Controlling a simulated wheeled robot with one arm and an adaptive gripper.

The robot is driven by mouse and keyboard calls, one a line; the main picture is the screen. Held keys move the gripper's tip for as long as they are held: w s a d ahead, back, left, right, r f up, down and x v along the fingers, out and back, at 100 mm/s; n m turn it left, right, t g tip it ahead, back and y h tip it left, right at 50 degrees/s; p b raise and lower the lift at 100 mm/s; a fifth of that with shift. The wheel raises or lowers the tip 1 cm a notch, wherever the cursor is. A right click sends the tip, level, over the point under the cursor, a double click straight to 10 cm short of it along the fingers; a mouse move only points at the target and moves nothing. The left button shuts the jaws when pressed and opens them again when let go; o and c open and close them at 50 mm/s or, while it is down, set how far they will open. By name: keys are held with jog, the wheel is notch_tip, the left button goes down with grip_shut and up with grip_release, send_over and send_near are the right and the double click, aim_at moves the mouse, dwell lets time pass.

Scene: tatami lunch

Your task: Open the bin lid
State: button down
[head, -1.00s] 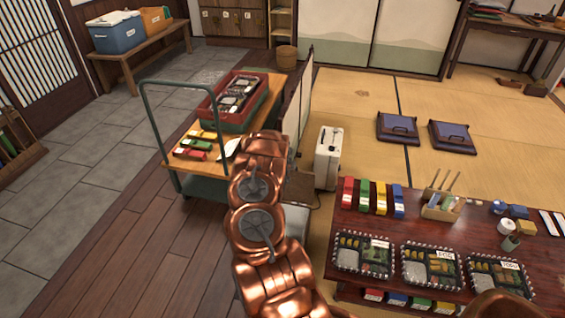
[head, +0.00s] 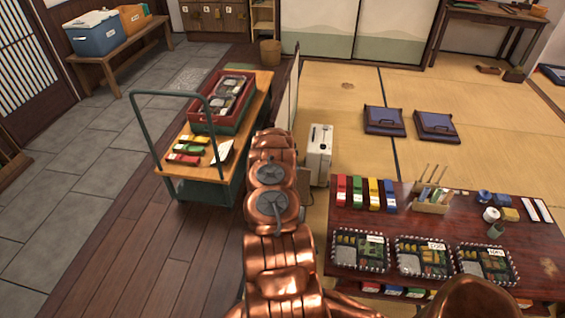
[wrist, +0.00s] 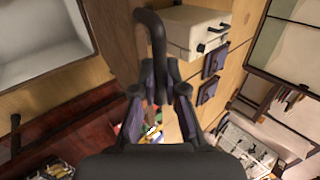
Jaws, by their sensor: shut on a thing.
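No bin or lid can be told apart for certain. My gripper (wrist: 160,100) shows in the wrist view with its dark fingers closed around a dark curved bar (wrist: 155,38), which arches up between them. What the bar belongs to cannot be told. A pale box (wrist: 196,30) with a black handle lies beyond the fingers. A similar white box (head: 319,153) stands on the floor right of my copper arm in the head view. A brown pail (head: 270,53) stands at the back. My gripper is hidden in the head view.
A green-handled cart (head: 208,190) with a red crate (head: 198,120) stands left of my arm. A low table (head: 345,217) with bento trays is at the right. Purple cushions (head: 384,120) lie on the tatami. Wooden floor (head: 130,240) at the lower left is clear.

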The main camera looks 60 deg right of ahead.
jog(key=shift+w+a+f, duration=0.3)
jog(key=shift+w+f, duration=0.2)
jog(key=shift+w, duration=0.15)
jog(key=c, duration=1.6)
grip_release()
jog(key=shift+w, duration=0.1)
jog(key=o, duration=0.4)
jog(key=shift+d, duration=0.2)
jog(key=shift+s+d+r, duration=0.25)
jog(key=shift+s, duration=0.15)
jog(key=shift+d+r, duration=0.1)
jog(key=shift+r, duration=4.85)
jog(key=shift+w+a, duration=0.15)
jog(key=shift+a, duration=0.05)
